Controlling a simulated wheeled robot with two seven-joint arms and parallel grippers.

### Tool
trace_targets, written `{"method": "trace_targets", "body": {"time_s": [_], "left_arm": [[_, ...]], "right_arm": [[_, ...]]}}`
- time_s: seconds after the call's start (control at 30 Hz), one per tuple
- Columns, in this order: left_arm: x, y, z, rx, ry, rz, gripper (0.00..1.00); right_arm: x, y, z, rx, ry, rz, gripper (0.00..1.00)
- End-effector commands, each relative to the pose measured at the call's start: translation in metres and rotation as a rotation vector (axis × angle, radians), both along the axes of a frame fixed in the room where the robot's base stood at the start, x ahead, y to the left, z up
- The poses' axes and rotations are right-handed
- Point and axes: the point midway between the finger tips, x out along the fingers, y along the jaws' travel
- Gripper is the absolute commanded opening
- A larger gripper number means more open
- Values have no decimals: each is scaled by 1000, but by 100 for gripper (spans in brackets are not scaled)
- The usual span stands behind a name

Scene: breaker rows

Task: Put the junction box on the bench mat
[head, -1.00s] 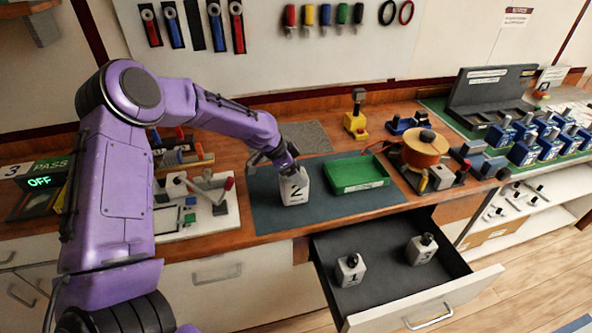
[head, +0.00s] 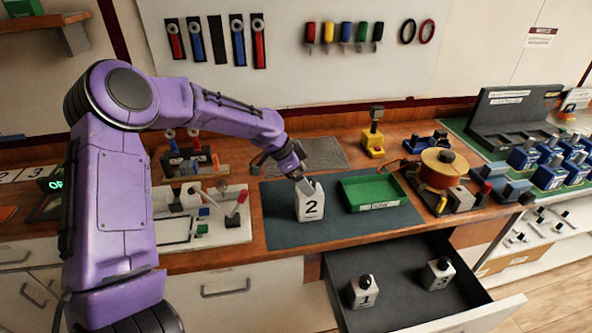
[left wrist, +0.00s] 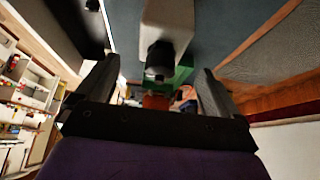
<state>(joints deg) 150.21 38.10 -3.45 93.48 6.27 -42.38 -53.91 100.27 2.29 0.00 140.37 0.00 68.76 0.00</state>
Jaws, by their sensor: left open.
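The junction box (head: 310,202), white and marked 2, stands upright on the dark blue-green bench mat (head: 350,228), left of the green tray. My left gripper (head: 302,181) is at the top of the box. In the left wrist view my left gripper (left wrist: 160,85) has its two fingers apart, with the white box (left wrist: 168,28) and its black knob between and beyond them; I see a gap on each side. Two similar white boxes, marked 1 (head: 363,293) and apparently 3 (head: 436,276), stand in the open drawer. My right gripper is not in view.
The green tray (head: 373,193) sits on the mat right of the box. The drawer (head: 395,268) is pulled out below the bench front. A yellow-topped spool device (head: 438,168) stands to the right, and a white switch board (head: 205,222) to the left.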

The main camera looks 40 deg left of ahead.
Motion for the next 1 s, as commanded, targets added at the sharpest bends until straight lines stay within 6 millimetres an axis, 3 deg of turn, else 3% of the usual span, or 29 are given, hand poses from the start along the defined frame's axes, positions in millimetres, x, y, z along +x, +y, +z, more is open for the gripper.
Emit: {"method": "trace_targets", "body": {"time_s": [0.2, 0.33, 1.0], "left_arm": [[-18, 16, 42, 0, -2, 0, 95], [-24, 20, 53, 0, 0, 0, 95], [-25, 21, 55, 1, 2, 0, 95]], "right_arm": [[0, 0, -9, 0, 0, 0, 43], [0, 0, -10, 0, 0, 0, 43], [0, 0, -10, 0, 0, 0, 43]]}}
